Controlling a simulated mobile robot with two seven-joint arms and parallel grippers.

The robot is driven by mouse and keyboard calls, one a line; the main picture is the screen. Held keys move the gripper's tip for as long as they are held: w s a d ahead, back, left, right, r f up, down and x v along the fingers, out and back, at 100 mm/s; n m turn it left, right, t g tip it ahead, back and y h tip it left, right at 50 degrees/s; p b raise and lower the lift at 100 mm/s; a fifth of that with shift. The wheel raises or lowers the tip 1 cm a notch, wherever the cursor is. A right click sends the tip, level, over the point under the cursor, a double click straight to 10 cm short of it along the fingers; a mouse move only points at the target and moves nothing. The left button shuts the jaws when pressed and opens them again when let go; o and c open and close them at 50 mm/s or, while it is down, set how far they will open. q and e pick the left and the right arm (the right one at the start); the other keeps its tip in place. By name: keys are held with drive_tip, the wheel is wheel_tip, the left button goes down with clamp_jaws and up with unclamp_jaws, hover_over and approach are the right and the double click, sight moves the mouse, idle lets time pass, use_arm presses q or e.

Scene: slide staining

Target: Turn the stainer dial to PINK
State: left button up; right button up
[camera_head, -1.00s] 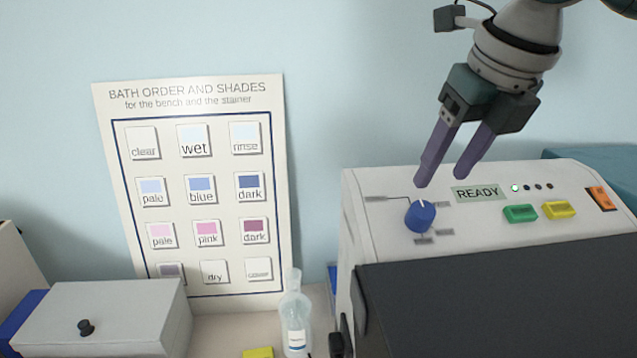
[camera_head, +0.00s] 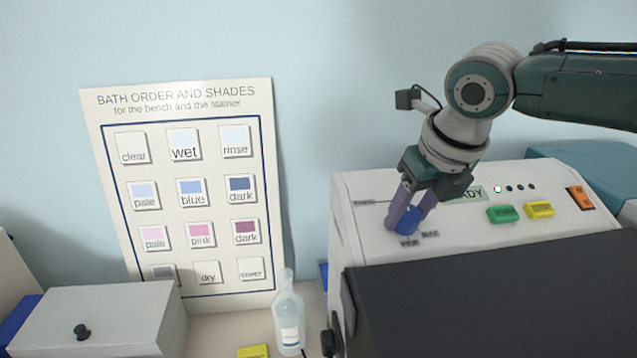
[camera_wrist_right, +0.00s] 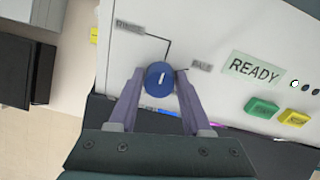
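The blue stainer dial (camera_head: 407,225) sits on the white stainer's sloped panel (camera_head: 352,229). My right gripper (camera_head: 405,214) is at the dial, with one purple finger on each side. In the right wrist view the dial (camera_wrist_right: 158,84) lies between the open fingers (camera_wrist_right: 160,75), with slight gaps apparent; contact is not clear. Its white mark points up toward the line from the RINSE label (camera_wrist_right: 130,27). The PALE label (camera_wrist_right: 201,66) is to its right. Two lower labels (camera_head: 409,242) are too small to read. My left gripper is not in view.
A READY display (camera_wrist_right: 254,69), a green button (camera_head: 503,214), a yellow button (camera_head: 540,209) and an orange switch (camera_head: 580,197) are right of the dial. A dark cover (camera_head: 480,305) is in front. A bottle (camera_head: 289,320) and a shade chart (camera_head: 112,235) stand left.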

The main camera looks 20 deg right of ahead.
clamp_jaws()
